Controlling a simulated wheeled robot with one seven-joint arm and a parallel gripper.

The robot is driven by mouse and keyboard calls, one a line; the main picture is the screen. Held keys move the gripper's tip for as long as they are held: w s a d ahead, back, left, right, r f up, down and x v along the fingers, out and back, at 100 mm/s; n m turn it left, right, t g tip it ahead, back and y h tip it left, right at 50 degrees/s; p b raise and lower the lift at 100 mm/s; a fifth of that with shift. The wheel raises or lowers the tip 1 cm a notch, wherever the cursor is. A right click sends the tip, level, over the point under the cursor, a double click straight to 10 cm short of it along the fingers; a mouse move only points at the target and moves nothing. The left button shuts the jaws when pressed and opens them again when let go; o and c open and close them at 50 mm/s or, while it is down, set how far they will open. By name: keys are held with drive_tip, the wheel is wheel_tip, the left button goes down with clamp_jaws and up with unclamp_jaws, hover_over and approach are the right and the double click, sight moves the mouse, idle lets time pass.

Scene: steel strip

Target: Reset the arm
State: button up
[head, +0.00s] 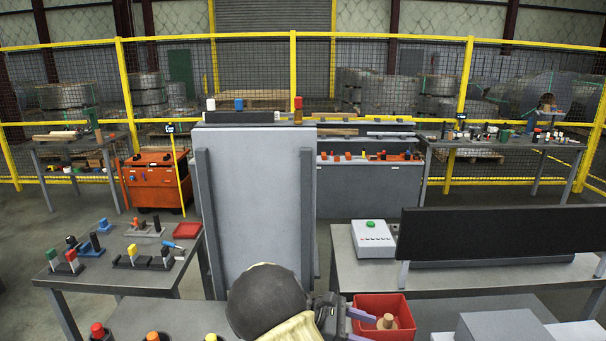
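My arm comes up from the bottom edge in the head view, with a dark rounded link and a pale section. My gripper (372,328) is low in the view, right of centre, and points right. Its two purple-grey fingers are apart, and I see nothing between them. The fingers show in front of the left part of a red bin (403,308). A tan peg-like piece (387,322) is in the bin, just right of the fingertips; I cannot tell whether they touch it.
A tall grey panel (254,195) stands behind my arm. A left table (95,277) holds coloured pegs on black bases and a red tray (187,230). On the right are a grey box with a green button (373,238), a black panel (490,234) and grey boxes (505,326).

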drive_tip(key=s+f+m+t+y+b, duration=0.2)
drive_tip(key=s+f+m+y+b, duration=0.1)
drive_tip(key=s+m+y, duration=0.4)
drive_tip(key=s+d+f+m+t+y+b, duration=0.1)
drive_tip(key=s+f+m+t+y+b, duration=0.1)
drive_tip(key=s+f+m+y+b, duration=0.2)
drive_tip(key=s+m+y+b, duration=0.1)
drive_tip(key=s+m+y, duration=0.2)
drive_tip(key=s+m, duration=0.1)
drive_tip(key=shift+s+d+m, duration=0.15)
drive_tip(key=shift+s+m, duration=0.25)
drive_tip(key=shift+s, duration=0.35)
idle(0.3)
